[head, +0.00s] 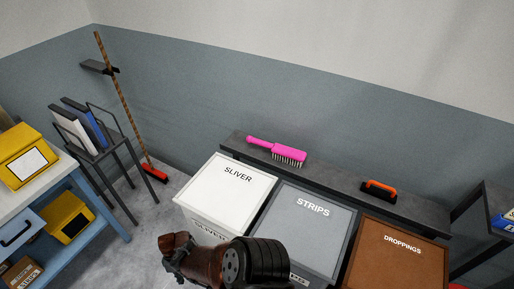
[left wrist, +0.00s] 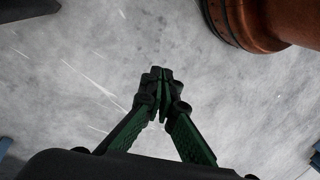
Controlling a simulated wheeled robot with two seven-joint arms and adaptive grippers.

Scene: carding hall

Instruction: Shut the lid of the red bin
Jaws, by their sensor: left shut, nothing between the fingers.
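No red bin can be made out for sure in these views. A small red patch (head: 458,286) shows at the bottom right edge of the head view, right of the brown bin; I cannot tell what it belongs to. My left arm comes up at the bottom middle of the head view, in front of the white and grey bins. In the left wrist view my left gripper (left wrist: 160,78) is shut and empty, with bare grey floor behind it. My right gripper is not in view.
White SLIVER (head: 230,190), grey STRIPS (head: 305,222) and brown DROPPINGS (head: 395,258) bins stand in a row with lids down. Behind them a dark shelf (head: 335,174) holds a pink brush (head: 285,154) and an orange-handled brush (head: 380,188). A blue table (head: 75,165) stands left; floor lies between.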

